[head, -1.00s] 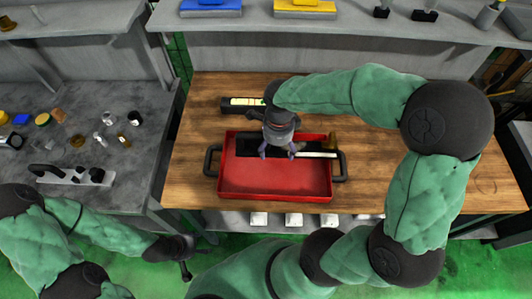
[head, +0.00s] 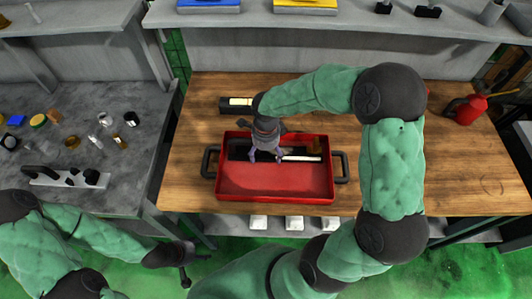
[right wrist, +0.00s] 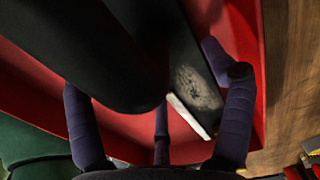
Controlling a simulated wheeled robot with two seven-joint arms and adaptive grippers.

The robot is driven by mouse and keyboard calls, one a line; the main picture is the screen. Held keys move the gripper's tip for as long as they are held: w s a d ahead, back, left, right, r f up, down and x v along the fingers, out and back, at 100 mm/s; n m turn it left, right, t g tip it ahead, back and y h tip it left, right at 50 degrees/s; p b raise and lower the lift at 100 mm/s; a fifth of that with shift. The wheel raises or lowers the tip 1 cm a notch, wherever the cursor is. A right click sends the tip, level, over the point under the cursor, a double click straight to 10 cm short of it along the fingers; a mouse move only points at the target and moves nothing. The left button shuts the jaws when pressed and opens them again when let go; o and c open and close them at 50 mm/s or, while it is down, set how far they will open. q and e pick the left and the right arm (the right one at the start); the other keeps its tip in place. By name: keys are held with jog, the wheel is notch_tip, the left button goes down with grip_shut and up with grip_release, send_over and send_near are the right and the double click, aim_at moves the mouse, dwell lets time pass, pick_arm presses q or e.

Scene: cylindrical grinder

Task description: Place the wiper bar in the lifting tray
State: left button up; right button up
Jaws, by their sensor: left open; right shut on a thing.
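The wiper bar is dark with a white strip (head: 303,159) along its edge and a brownish piece at its right end. It lies lengthwise within the rear outline of the red lifting tray (head: 270,184); I cannot tell whether it touches the tray floor. My right gripper (head: 266,156) is shut on the bar from above. In the right wrist view the purple-grey fingers surround dark parts, with the bar's white strip (right wrist: 188,117) beside the red tray wall (right wrist: 50,105). My left gripper (head: 187,278) is open and empty, low at the front left, away from the tray.
The tray stands on a wooden workbench (head: 400,195), black handles at both ends. A black case with a pale label (head: 240,102) lies behind it. A red bottle (head: 467,109) stands at the right. A grey side table (head: 60,195) holds several small items.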

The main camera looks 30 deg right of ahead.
jog(key=shift+r, duration=0.15)
jog(key=o, duration=1.6)
jog(key=shift+f, duration=0.2)
jog(key=shift+r, duration=0.15)
jog(key=shift+r, duration=0.35)
notch_tip(320, 180, up, 11)
jog(key=p, duration=0.3)
jog(key=shift+r, duration=0.2)
